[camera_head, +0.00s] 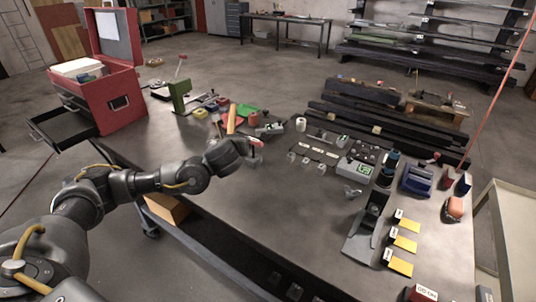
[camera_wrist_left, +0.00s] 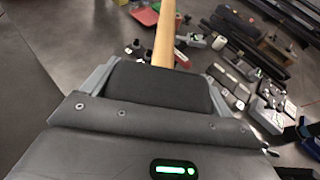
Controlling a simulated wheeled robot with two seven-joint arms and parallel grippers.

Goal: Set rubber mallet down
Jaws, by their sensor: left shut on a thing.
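My left gripper (camera_head: 236,143) is over the left part of the dark workbench (camera_head: 290,215), shut on the rubber mallet. The mallet's pale wooden handle (camera_head: 231,119) sticks up from the gripper in the head view. In the left wrist view the handle (camera_wrist_left: 164,34) extends away beyond a dark block between the grey gripper sides. I cannot tell whether that block is the mallet's head or part of the gripper. Whether the mallet touches the bench is unclear. My right gripper is out of view.
A red toolbox (camera_head: 118,104) with an open drawer stands at the back left. Small parts and yellow cards (camera_head: 402,242) fill the right side. The bench's front middle is clear.

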